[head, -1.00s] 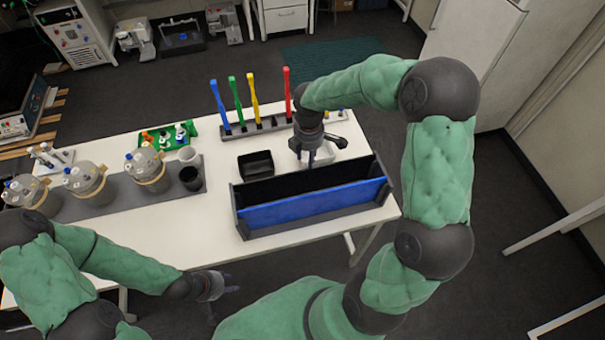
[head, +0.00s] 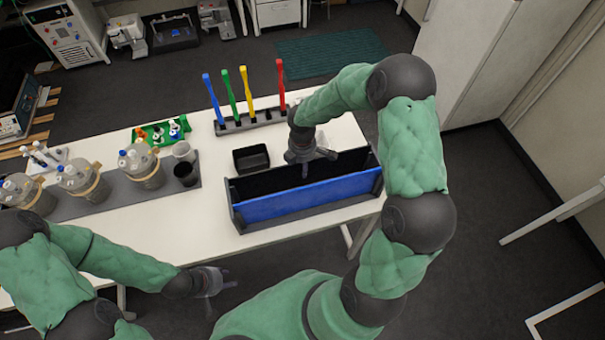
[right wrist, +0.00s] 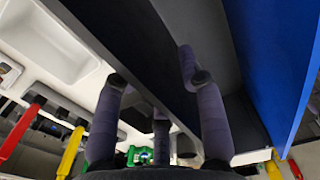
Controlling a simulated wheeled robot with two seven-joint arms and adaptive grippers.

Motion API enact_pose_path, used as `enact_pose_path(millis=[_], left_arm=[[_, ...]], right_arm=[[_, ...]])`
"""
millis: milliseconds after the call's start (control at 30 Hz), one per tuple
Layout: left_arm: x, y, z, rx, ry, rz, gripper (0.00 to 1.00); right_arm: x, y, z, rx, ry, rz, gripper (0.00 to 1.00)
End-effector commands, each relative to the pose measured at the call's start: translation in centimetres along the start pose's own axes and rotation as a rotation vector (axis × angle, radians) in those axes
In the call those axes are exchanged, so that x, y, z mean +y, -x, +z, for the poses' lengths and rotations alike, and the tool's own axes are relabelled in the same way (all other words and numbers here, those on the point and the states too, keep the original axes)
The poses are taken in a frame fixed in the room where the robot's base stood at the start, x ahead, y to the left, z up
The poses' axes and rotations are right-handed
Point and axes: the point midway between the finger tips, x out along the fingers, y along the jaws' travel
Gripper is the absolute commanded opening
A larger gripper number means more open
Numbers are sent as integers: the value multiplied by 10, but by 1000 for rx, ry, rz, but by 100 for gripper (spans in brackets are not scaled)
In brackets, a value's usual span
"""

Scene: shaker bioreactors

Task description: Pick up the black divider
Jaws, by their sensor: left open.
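The black divider (head: 258,185) is the long dark panel at the back of the rack, behind a blue panel (head: 310,200). My right gripper (head: 307,168) is above the divider's middle, pointing down. In the right wrist view, the divider (right wrist: 150,50) runs diagonally between the spread fingers of my right gripper (right wrist: 152,75), with one finger on each side; the fingers look open, and contact cannot be told. My left gripper (head: 222,283) is open and empty, low in front of the table.
A small black bin (head: 251,158) stands left of my right gripper. A holder with blue, green, yellow and red upright tools (head: 250,120) is behind. A white tray (right wrist: 60,40) lies beside the rack. Several vessels (head: 84,182) stand at left. The table's front left middle is clear.

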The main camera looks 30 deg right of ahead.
Motion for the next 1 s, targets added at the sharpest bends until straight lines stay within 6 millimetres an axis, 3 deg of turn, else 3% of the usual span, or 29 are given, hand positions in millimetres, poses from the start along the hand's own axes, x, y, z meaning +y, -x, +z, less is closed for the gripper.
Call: enact_pose_path(millis=[100, 267, 733, 1000], left_arm=[[0, 0, 0, 0, 0, 0, 40], [0, 0, 0, 0, 0, 0, 40], [0, 1, 0, 0, 0, 0, 40], [1, 4, 0, 0, 0, 0, 40]], right_arm=[[0, 1, 0, 0, 0, 1, 40], [0, 1, 0, 0, 0, 1, 0], [1, 5, 0, -1, 0, 3, 0], [1, 32, 0, 0, 0, 4, 0]])
